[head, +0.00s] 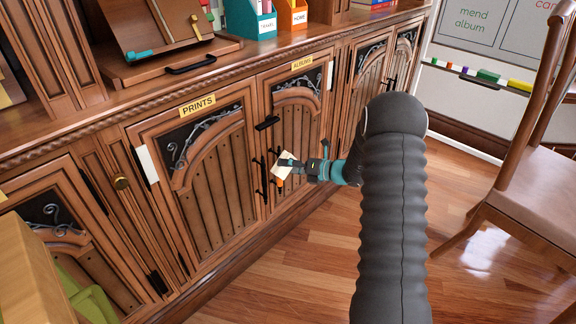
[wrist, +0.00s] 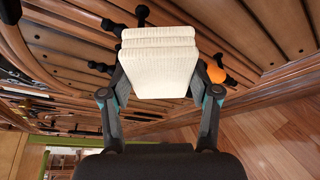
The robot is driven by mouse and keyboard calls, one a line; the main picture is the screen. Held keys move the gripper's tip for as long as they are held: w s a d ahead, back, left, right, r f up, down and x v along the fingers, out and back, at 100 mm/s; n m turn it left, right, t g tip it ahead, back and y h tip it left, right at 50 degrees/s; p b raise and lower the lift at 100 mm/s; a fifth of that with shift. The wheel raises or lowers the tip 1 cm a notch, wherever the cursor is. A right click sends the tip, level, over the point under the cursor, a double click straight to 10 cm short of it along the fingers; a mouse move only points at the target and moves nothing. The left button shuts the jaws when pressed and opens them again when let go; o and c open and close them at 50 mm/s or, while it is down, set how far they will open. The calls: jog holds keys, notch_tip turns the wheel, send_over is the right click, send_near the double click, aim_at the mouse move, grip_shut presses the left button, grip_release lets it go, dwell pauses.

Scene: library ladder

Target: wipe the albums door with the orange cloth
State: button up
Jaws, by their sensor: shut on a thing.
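My gripper (head: 290,165) is shut on a folded cloth that looks cream-white, not orange (head: 281,165). In the wrist view, the cloth (wrist: 158,62) sits between the two fingertips (wrist: 160,85). The albums door (head: 308,118) is closed, a brown plank door with an arched top and a yellow ALBUMS label (head: 302,63) above it. My gripper is in front of its lower left part, near the black handles. I cannot tell whether the cloth touches the door. A small orange thing (head: 280,183) shows just below the cloth; in the wrist view it is round (wrist: 215,74), beside the right finger.
The prints door (head: 205,170) is closed, left of the albums door. Black pull handles (head: 257,176) stick out between them, with a black latch (head: 267,123) above. A wooden chair (head: 520,180) stands at the right. Wood floor (head: 270,285) in front is clear.

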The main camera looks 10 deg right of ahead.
notch_tip(320, 180, down, 8)
jog(key=b, duration=0.4)
jog(key=shift+f, duration=0.15)
dwell(0.7)
jog(key=shift+w+f+b, duration=0.1)
jog(key=shift+f+b, duration=0.65)
jog(key=shift+f, duration=0.6)
jog(key=shift+s+d+p, duration=0.3)
jog(key=shift+s+d, duration=0.6)
jog(key=shift+s, duration=0.3)
jog(key=shift+s+d+p, duration=0.3)
jog(key=shift+s+d, duration=0.55)
jog(key=shift+s, duration=0.35)
jog(key=shift+s+d, duration=0.45)
jog(key=shift+s, duration=0.2)
jog(key=shift+s+d, duration=0.45)
jog(key=shift+s, duration=0.15)
